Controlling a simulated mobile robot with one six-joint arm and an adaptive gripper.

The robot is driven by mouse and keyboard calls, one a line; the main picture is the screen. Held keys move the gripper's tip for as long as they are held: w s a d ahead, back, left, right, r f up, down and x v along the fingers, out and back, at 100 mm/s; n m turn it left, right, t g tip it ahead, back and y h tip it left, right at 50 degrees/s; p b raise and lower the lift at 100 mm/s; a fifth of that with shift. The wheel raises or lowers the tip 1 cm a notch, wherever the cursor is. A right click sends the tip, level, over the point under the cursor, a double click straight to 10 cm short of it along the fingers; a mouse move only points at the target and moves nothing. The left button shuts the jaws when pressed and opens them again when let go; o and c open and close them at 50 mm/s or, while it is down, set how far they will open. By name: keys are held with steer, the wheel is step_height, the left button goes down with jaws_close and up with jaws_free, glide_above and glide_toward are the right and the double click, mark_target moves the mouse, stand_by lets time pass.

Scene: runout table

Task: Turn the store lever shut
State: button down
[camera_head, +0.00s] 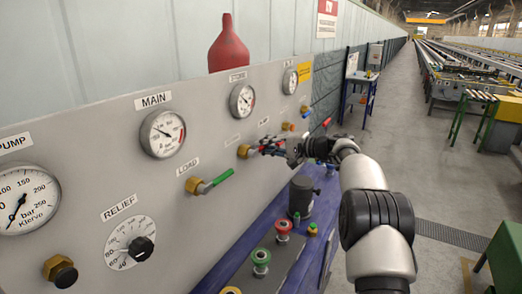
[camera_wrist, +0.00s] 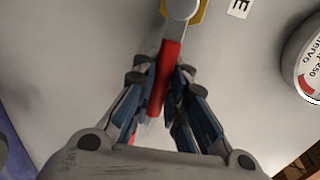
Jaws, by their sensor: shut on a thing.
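The store lever has a red handle (camera_wrist: 168,68) on a silver hub over a brass fitting, at the top centre of the wrist view. In the head view its brass fitting (camera_head: 244,151) shows on the grey panel below the STORE gauge (camera_head: 242,100), and my gripper mostly covers the handle. My gripper (camera_head: 272,147) is at the handle, its fingers closed on either side of the red grip. In the wrist view the handle points from the hub down between the fingers. The lever's label is mostly cut off there.
A green-handled LOAD lever (camera_head: 222,178) sits left of my gripper. A blue-handled lever (camera_head: 306,114) and a red handle (camera_head: 326,122) lie beyond it. A purple bench (camera_head: 228,268) with red and green knobs runs below the panel. The aisle floor (camera_head: 400,130) at right is open.

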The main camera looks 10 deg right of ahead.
steer(key=shift+d, duration=0.1)
stand_by(0.3)
steer(key=c, duration=1.6)
jaws_free()
steer(key=shift+s, duration=0.1)
steer(key=v, duration=1.2)
